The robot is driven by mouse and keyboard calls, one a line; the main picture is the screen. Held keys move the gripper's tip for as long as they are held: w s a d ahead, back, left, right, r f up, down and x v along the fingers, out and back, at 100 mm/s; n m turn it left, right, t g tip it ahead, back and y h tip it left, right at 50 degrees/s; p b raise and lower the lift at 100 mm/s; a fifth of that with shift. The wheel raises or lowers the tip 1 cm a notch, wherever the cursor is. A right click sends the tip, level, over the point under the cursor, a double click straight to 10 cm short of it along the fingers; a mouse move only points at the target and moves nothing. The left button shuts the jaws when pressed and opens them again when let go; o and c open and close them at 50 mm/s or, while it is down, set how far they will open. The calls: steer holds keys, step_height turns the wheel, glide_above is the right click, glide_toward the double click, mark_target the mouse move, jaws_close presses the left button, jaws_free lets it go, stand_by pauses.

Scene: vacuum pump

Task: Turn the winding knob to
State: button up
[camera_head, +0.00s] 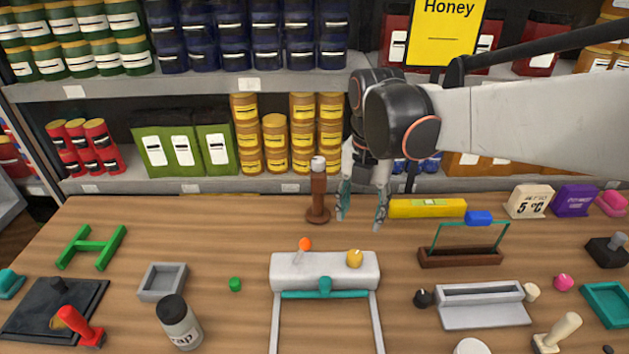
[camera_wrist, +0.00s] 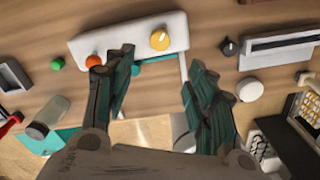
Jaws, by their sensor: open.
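A white box-shaped device (camera_head: 325,268) stands mid-table. It carries a yellow knob (camera_head: 355,258) with a small pointer at its right and an orange-tipped lever (camera_head: 305,244) at its left. A teal bar (camera_head: 325,289) runs along its front. In the wrist view the yellow knob (camera_wrist: 160,40) shows just beyond and between my fingers. My gripper (camera_head: 362,222) is open and empty, above the table behind the device, fingers pointing down. It also shows in the wrist view (camera_wrist: 162,56). No label marks which knob is the winding knob.
A black knob (camera_head: 423,298) sits by a grey tray-like device (camera_head: 483,303). A brown post (camera_head: 318,195) stands left of my gripper; a yellow level (camera_head: 427,208) lies to its right. Shelves of cans are behind.

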mark_target(355, 255)
step_height(355, 255, down, 14)
steer(key=b, duration=0.4)
steer(key=shift+w+b, duration=0.1)
steer(key=shift+b, duration=0.2)
steer(key=shift+r, duration=0.1)
steer(key=shift+c, duration=0.6)
steer(key=c, duration=0.9)
